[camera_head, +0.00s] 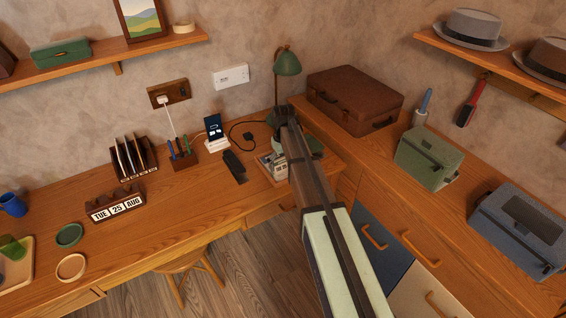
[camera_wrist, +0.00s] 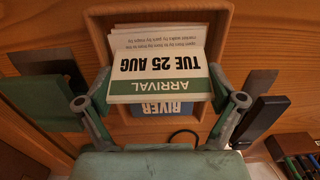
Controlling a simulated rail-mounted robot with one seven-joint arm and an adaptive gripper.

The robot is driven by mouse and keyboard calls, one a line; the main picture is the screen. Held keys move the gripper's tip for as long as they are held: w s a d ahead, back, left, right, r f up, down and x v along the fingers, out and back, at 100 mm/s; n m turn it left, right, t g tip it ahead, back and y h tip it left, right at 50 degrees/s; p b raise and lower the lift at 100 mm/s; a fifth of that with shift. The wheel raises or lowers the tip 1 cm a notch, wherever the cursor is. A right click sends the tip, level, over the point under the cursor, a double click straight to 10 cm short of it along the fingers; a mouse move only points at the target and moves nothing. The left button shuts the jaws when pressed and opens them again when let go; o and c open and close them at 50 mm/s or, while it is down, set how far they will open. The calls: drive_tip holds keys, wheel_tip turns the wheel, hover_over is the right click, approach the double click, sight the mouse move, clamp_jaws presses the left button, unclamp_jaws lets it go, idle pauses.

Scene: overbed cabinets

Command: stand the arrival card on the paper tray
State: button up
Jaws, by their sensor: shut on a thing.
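The arrival card (camera_wrist: 155,86) is a white card with a green ARRIVAL band and the words TUE 25 AUG, upside down in the wrist view. My gripper (camera_wrist: 160,78) has a finger at each side edge of the card and is shut on it. The paper tray (camera_wrist: 225,30) is a shallow wooden tray directly behind the card. It holds papers, and part of a blue RIVER sheet (camera_wrist: 165,109) shows past the card's green edge. In the head view my gripper (camera_head: 284,142) is over the paper tray (camera_head: 266,175), partly hiding it. I cannot tell whether the card touches the tray.
A black handset-like object (camera_head: 235,166) lies left of the tray, with a pen holder (camera_head: 182,158) and letter rack (camera_head: 133,160) farther left. The green lamp (camera_head: 287,63) stands behind my gripper. A brown suitcase (camera_head: 353,98) is at the right.

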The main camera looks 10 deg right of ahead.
drive_tip(key=shift+f, duration=0.35)
drive_tip(key=o, duration=0.5)
drive_tip(key=shift+r, duration=0.15)
wheel_tip(320, 180, up, 12)
drive_tip(key=shift+f, duration=0.15)
drive_tip(key=s+a+f+m+g, duration=0.1)
drive_tip(key=s+f+m, duration=0.1)
drive_tip(key=s+f, duration=1.45)
drive_tip(key=s+f+m+g, duration=0.1)
drive_tip(key=s+f+m, duration=0.1)
drive_tip(key=s+f, duration=1.45)
drive_tip(key=s+f+g, duration=0.2)
drive_tip(key=s+f, duration=0.2)
drive_tip(key=s, duration=0.8)
drive_tip(key=s+f+g, duration=0.2)
drive_tip(key=s+f, duration=0.3)
drive_tip(key=s, duration=0.8)
drive_tip(key=shift+f+g, duration=0.15)
drive_tip(key=shift+g, duration=0.25)
